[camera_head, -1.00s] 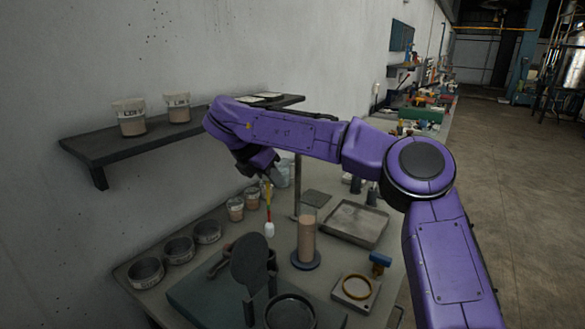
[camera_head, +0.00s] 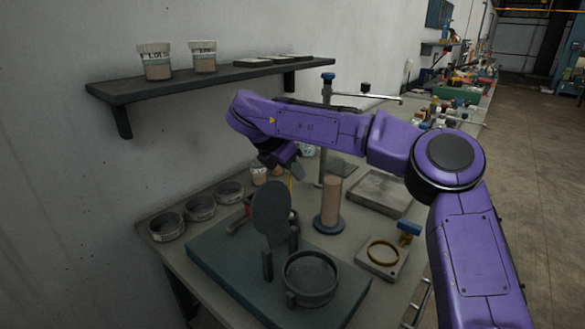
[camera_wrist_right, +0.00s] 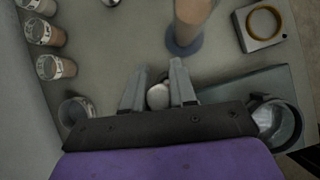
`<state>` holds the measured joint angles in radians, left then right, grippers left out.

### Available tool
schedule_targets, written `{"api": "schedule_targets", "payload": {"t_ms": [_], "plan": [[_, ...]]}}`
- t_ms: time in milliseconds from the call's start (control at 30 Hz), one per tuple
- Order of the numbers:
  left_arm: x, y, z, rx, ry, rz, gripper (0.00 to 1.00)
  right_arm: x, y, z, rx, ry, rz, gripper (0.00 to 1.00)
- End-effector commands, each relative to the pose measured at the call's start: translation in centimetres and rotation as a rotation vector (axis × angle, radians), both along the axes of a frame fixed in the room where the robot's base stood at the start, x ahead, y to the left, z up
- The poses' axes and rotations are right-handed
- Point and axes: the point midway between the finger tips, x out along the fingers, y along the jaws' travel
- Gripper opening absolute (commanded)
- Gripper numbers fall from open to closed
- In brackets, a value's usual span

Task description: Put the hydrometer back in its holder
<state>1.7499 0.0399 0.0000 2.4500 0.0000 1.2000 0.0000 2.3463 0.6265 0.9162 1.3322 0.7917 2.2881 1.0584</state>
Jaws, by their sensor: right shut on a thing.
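My right gripper (camera_wrist_right: 157,80) is shut on the hydrometer, whose pale rounded end (camera_wrist_right: 158,96) shows between the fingers in the right wrist view. In the head view the gripper (camera_head: 290,168) hangs over the bench, behind an upright dark disc (camera_head: 270,213). A thin yellow length of the hydrometer (camera_head: 290,186) shows below it; its lower part is hidden behind the disc. A cylinder of tan liquid (camera_head: 331,200) on a round blue base stands just right of the gripper. I cannot tell which thing is the holder. My left gripper is not in view.
A blue-green board (camera_head: 222,263) carries the disc and a round dark pan (camera_head: 311,278). Several dark tins (camera_head: 200,208) line the wall side. A grey tray (camera_head: 381,192) and a block with a brass ring (camera_head: 383,256) lie right. A wall shelf (camera_head: 205,80) is above.

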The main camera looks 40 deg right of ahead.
Motion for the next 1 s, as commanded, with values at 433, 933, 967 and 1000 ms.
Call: {"api": "schedule_targets", "payload": {"t_ms": [433, 933, 967, 1000], "plan": [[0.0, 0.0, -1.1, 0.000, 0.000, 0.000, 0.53, 0.0, 0.0, -1.1, 0.000, 0.000, 0.000, 0.39], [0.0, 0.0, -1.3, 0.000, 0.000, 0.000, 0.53, -0.1, 1.3, 0.8, -0.003, -0.004, 0.001, 0.56], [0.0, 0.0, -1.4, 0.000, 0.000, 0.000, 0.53, -0.1, 1.7, 1.4, -0.002, -0.006, 0.001, 0.56], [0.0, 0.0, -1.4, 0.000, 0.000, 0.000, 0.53, -0.2, 2.3, 2.3, -0.004, -0.006, 0.001, 0.56]]}}
